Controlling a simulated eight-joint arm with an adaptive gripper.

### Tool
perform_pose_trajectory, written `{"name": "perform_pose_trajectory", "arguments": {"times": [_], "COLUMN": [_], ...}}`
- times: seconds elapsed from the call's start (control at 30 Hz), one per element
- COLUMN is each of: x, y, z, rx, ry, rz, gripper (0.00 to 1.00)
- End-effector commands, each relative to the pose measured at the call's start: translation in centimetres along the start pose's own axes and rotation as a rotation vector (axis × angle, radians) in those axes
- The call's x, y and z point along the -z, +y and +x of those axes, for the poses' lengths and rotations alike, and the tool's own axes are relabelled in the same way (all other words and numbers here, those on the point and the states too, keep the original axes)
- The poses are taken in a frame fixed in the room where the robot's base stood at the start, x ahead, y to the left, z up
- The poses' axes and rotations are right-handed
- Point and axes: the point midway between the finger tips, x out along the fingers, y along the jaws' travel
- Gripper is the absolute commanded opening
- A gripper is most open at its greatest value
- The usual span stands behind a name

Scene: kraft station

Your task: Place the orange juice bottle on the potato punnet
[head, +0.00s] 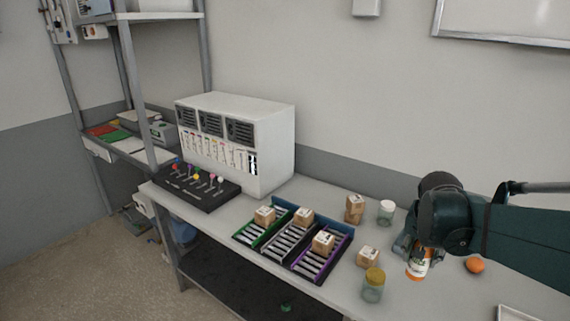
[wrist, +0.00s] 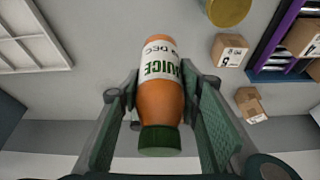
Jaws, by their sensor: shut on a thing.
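The orange juice bottle shows in the wrist view (wrist: 160,100), with an orange body, a white label reading JUICE and a dark green cap. It is between the two fingers of my gripper (wrist: 160,88), which is shut on it. In the head view, the lower part of the bottle (head: 417,268) shows below my gripper (head: 414,252), over the right part of the table. Its top is hidden by my gripper, and I cannot tell whether its base touches the table. I cannot make out a potato punnet in either view.
A round orange item (head: 475,265) lies right of the bottle. A white tray (head: 515,313) is cut off at the bottom edge. A yellow-lidded jar (head: 373,285), a white-lidded jar (head: 386,212) and a small carton (head: 367,257) stand left. Coloured roller lanes (head: 262,238) hold more cartons.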

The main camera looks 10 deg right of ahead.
Motion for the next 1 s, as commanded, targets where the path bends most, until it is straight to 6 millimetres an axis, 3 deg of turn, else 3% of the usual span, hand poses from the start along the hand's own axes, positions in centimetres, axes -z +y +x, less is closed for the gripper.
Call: {"name": "perform_pose_trajectory", "arguments": {"times": [0.37, 1.0], "x": [3.8, 15.0], "y": [-1.2, -4.4], "z": [-0.4, 0.4], "rx": [0.006, 0.029], "ry": [-0.002, -0.006], "rz": [-0.016, -0.072], "gripper": [0.17, 0.17]}}
